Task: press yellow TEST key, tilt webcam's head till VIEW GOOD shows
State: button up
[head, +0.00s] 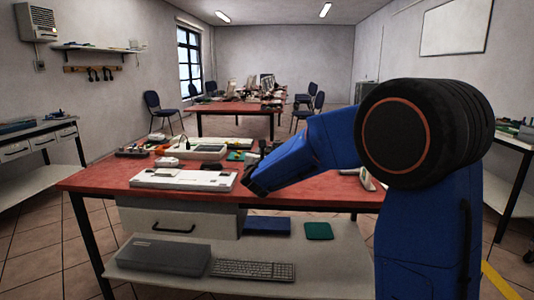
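My blue arm reaches from the right over the red-topped table (100,177), and its dark end, my gripper (254,183), is near the table's front edge, just right of a white flat device (183,179). The fingers are too small and dark to tell open from shut. I cannot make out the yellow TEST key, the webcam or any VIEW GOOD message. A small grey-white device (367,180) stands on the table right of my forearm, partly hidden by my arm.
Behind the white device lies clutter, including a pale tray-like unit (203,152). The lower shelf (220,279) holds a grey case (163,256), a keyboard (252,270), a blue item (267,226) and a green item (318,231). A second red table (225,107) with chairs stands farther back.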

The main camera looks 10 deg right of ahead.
jog(key=v, duration=1.7)
jog(key=shift+s, duration=0.2)
jog(key=s+d+f+m+g+h, duration=0.2)
jog(key=s+d+m+g, duration=0.2)
jog(key=s+d+m, duration=0.4)
jog(key=s+d+f+m+g+h, duration=0.25)
jog(key=s+d+m, duration=0.2)
jog(key=d, duration=0.55)
jog(key=s+d+f+m+g+y, duration=0.1)
jog(key=s+d+f+m+g, duration=0.1)
jog(key=s+f+m, duration=0.3)
jog(key=s+d+f+m+g+y, duration=0.1)
jog(key=s+m+g+y, duration=0.15)
jog(key=s, duration=0.55)
jog(key=s+a+f+m+y, duration=0.2)
jog(key=s+a+m+y, duration=0.1)
jog(key=s+a+m, duration=0.1)
jog(key=s+a+f+m+g+y, duration=0.1)
jog(key=s+a+f+m+y, duration=0.2)
jog(key=s+m, duration=0.3)
jog(key=s+a, duration=0.1)
jog(key=s, duration=0.2)
jog(key=shift+a+y, duration=0.3)
jog(key=shift+a, duration=0.05)
